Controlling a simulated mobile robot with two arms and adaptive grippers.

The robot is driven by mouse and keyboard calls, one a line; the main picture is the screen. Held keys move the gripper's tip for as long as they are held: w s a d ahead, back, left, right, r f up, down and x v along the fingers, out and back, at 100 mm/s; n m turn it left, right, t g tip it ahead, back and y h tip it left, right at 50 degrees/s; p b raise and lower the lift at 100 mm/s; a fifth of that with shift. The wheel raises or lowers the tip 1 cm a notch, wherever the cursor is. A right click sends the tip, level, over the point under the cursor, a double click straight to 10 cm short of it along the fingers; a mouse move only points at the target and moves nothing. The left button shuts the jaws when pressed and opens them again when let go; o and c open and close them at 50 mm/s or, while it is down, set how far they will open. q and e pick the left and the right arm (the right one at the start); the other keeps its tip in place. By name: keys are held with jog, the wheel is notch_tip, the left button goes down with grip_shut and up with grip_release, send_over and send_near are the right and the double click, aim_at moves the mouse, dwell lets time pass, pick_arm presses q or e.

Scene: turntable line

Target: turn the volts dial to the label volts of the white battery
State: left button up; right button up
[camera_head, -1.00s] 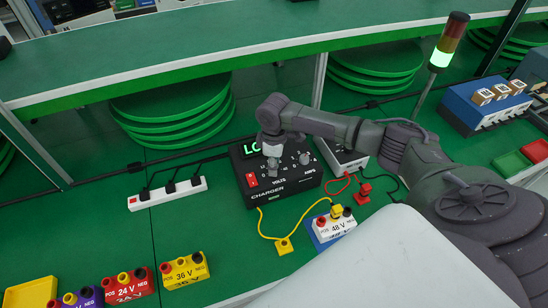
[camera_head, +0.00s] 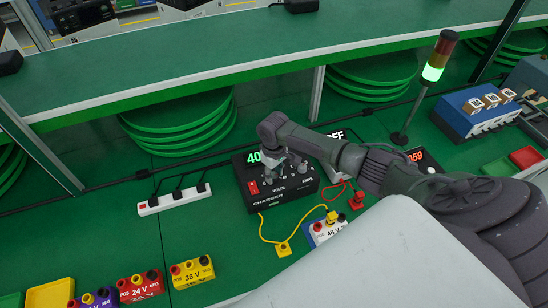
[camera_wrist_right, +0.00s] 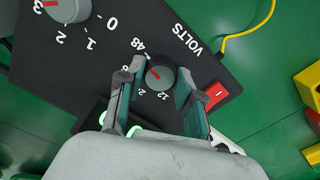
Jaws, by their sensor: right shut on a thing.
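The black charger (camera_head: 315,189) stands on the green bench, with its green display partly hidden by my arm; the start reads "40". My right gripper (camera_head: 273,176) is over its front panel. In the right wrist view the two fingers (camera_wrist_right: 158,92) flank the grey volts dial (camera_wrist_right: 160,75) and are shut on it. The dial's red mark points to the upper left, toward the 48 side; 12 and 24 also show, and other labels are hidden by a finger. The white battery (camera_head: 318,240), marked 48 V, sits right of the charger's front, partly hidden by my body. My left gripper is out of view.
A second grey dial (camera_wrist_right: 68,6) sits beside the volts dial, and a red switch (camera_wrist_right: 217,94) on its other side. A yellow cable runs to a yellow plug (camera_head: 284,249). Yellow (camera_head: 192,271), red (camera_head: 140,287) and purple batteries stand at front left.

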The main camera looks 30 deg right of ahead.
aim_at(274, 175)
dwell(0.4)
jog(key=o, duration=1.2)
jog(key=shift+c, duration=0.2)
notch_tip(274, 175, up, 12)
